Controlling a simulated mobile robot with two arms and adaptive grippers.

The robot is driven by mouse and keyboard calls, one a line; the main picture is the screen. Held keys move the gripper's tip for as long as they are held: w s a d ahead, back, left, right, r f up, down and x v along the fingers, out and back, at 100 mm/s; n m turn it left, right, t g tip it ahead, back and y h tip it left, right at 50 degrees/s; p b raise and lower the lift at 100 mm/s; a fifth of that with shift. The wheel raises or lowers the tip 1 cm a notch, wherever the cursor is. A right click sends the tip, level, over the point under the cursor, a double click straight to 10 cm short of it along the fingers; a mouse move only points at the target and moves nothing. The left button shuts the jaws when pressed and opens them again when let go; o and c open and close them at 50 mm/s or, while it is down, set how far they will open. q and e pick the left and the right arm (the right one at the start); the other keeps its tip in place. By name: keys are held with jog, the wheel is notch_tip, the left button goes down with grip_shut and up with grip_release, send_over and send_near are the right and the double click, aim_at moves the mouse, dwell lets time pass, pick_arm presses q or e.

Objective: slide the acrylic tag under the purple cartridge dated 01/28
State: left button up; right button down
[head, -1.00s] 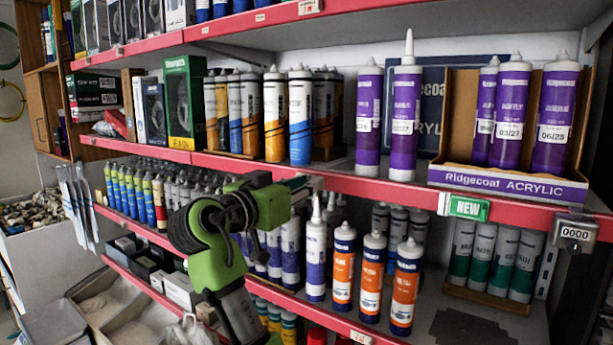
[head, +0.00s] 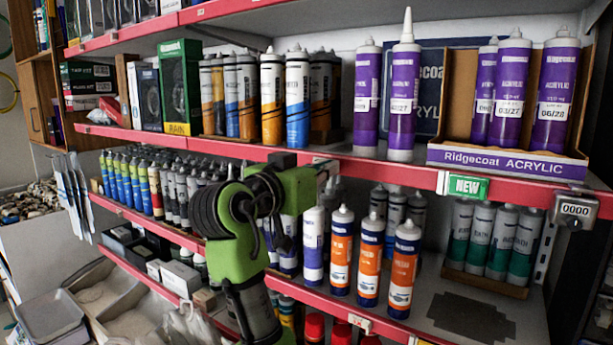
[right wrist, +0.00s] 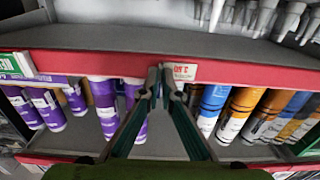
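A small white tag with red print (right wrist: 184,72) is on the red shelf rail in the right wrist view; I cannot tell if it is the acrylic one. My right gripper (right wrist: 159,78) is at the rail just beside it, fingertips close together, nothing visible between them. In the head view the right gripper (head: 326,172) is at the rail below the blue and orange cartridges. Purple cartridges stand to the right: two loose ones (head: 367,92) (head: 402,95) and several in a box, two dated 03/27 (head: 509,85) and 06/28 (head: 554,90). No 01/28 is readable. My left gripper is out of view.
The purple Ridgecoat ACRYLIC box (head: 500,158) sits on the same shelf. A green NEW tag (head: 467,187) and a 0000 counter (head: 575,209) are on the rail further right. Orange cartridges (head: 370,258) stand on the shelf below, close to my arm.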

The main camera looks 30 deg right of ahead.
jog(key=s+d, duration=0.1)
jog(key=s, duration=0.1)
jog(key=s+d+b, duration=0.1)
jog(key=s, duration=0.3)
jog(key=shift+s+d+r, duration=0.1)
jog(key=shift+s+d, duration=0.3)
jog(key=c, duration=2.3)
grip_release()
jog(key=shift+a, duration=0.15)
jog(key=v, duration=0.7)
jog(key=shift+a, duration=0.1)
